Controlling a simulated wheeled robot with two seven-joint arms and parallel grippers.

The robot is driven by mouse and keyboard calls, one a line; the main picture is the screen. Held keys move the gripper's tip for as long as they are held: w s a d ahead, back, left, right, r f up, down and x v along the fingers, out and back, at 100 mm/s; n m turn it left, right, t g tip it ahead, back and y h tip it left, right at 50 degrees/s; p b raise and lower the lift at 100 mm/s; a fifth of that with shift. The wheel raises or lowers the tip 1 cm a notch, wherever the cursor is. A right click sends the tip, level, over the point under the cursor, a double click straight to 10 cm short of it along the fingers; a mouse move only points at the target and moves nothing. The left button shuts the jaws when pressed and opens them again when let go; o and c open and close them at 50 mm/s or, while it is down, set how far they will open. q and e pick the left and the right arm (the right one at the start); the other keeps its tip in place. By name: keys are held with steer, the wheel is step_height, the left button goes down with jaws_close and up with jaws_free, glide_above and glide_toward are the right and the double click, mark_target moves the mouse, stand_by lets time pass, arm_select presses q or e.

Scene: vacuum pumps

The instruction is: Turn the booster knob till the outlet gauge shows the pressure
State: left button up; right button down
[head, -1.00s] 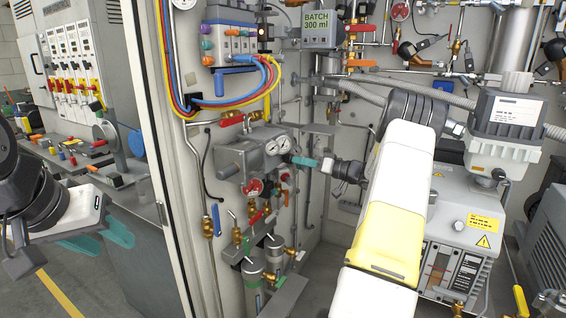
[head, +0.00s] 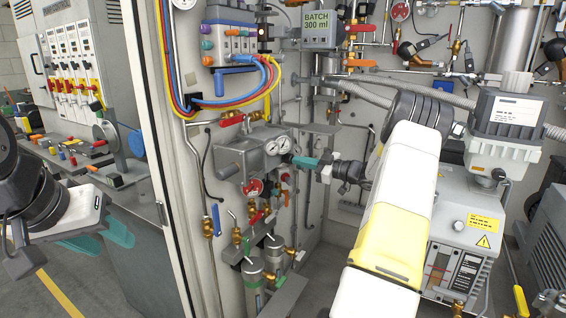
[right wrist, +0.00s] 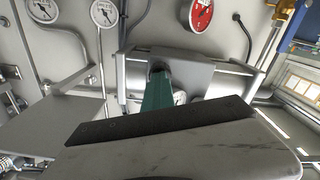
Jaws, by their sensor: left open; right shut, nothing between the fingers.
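The grey booster block (head: 240,153) is on the cabinet's back panel in the head view. I cannot clearly make out the knob. My left gripper (head: 105,236) hangs open and empty at the lower left, far from the booster.
A red gauge (head: 252,187) and small valves sit below the block. Blue, red and yellow hoses (head: 235,98) loop above it. A white pump unit (head: 470,215) stands at right, behind my right arm. Open floor shows at lower left.

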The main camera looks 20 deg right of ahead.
steer(key=c, duration=2.1)
jaws_free()
steer(key=o, duration=0.4)
steer(key=shift+v, duration=1.05)
steer(key=v, duration=0.6)
steer(key=shift+f, duration=0.1)
